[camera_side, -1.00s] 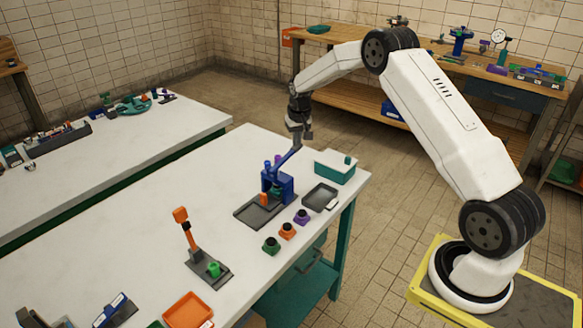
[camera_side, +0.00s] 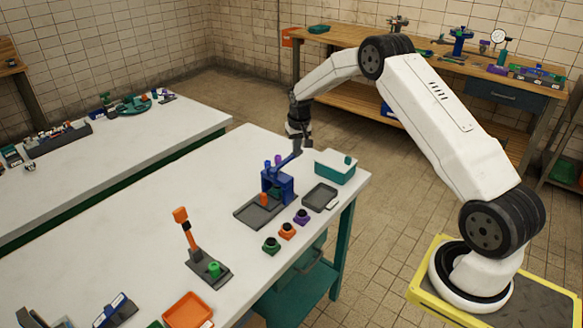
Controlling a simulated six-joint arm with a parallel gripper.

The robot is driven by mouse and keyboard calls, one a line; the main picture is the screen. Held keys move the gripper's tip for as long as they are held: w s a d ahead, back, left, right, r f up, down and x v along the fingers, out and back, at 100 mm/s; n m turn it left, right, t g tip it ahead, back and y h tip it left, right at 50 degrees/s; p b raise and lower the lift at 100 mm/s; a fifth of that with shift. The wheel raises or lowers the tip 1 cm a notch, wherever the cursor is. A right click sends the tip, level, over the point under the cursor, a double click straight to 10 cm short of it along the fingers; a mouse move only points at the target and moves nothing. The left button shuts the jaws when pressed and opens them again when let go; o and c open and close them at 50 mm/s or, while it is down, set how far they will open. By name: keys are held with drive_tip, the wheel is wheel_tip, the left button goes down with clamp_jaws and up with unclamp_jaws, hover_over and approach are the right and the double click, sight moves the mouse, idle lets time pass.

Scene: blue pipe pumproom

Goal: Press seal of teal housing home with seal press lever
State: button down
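The blue seal press (camera_side: 284,186) stands on a dark grey base tray on the white bench. Its blue lever (camera_side: 287,160) slants up to the right. My gripper (camera_side: 298,148) points down at the lever's raised end and appears to touch it; the fingers are too small to tell whether they are closed around it. A small teal part, seemingly the teal housing (camera_side: 275,191), sits under the press, partly hidden by its frame. Purple and blue bits show at the top of the press. A small orange part (camera_side: 264,199) stands at its front left.
Green (camera_side: 271,246), orange (camera_side: 287,231) and purple (camera_side: 302,217) parts stand along the bench's near edge. An empty grey tray (camera_side: 320,196) and a teal box (camera_side: 335,172) lie to the right. An orange-handled lever (camera_side: 187,230) stands at front left. The bench behind the press is clear.

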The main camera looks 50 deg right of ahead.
sight(297, 156)
drive_tip(key=shift+f, duration=0.3)
drive_tip(key=shift+s+f, duration=0.1)
drive_tip(key=shift+f, duration=1.75)
drive_tip(key=shift+r, duration=0.15)
wheel_tip(297, 156, up, 12)
idle(1.7)
drive_tip(key=shift+a, duration=0.1)
